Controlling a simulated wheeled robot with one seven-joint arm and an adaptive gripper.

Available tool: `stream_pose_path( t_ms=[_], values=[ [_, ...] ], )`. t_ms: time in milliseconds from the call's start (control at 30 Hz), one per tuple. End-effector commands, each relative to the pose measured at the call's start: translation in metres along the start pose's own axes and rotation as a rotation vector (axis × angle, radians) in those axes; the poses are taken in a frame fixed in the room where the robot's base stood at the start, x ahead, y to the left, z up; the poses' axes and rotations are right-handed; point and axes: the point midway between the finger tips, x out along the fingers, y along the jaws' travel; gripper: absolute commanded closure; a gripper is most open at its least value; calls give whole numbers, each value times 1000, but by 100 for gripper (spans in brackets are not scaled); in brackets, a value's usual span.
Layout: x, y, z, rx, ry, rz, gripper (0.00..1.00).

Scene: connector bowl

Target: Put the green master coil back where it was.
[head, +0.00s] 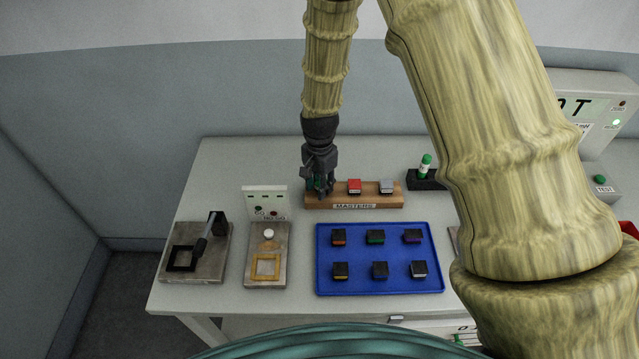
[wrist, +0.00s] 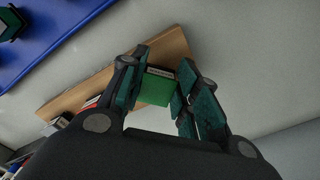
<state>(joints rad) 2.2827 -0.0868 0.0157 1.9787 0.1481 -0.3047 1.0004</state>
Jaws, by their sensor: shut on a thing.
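My gripper (head: 319,187) is over the left end of the wooden masters rack (head: 368,200), pointing down. In the wrist view my gripper (wrist: 165,95) is shut on the green master coil (wrist: 158,88), a green block with a pale label strip along one edge. In the head view only a bit of green shows between the fingers. The wooden rack (wrist: 85,88) lies right behind and under the coil in the wrist view; I cannot tell whether the coil touches it. A red coil (head: 354,186) and a grey coil (head: 386,187) sit on the rack to the right.
A blue tray (head: 379,286) with several dark coils lies in front of the rack. A go/no-go gauge stand (head: 266,254) and a fixture with a black lever (head: 197,252) stand front left. A black holder (head: 424,180) with a green-capped tube is at the right. The table's back left is clear.

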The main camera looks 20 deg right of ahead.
Motion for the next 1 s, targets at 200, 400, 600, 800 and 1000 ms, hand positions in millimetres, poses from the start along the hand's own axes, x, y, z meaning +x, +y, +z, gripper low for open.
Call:
stream_pose_path(
  t_ms=[200,400,600,800,1000],
  values=[
    [2,0,0,0,0,0,47],
    [2,0,0,0,0,0,47],
    [-2,0,0,0,0,0,47],
    [-16,-1,-1,0,2,-2,47],
    [-39,0,0,1,1,-1,47]
  ],
)
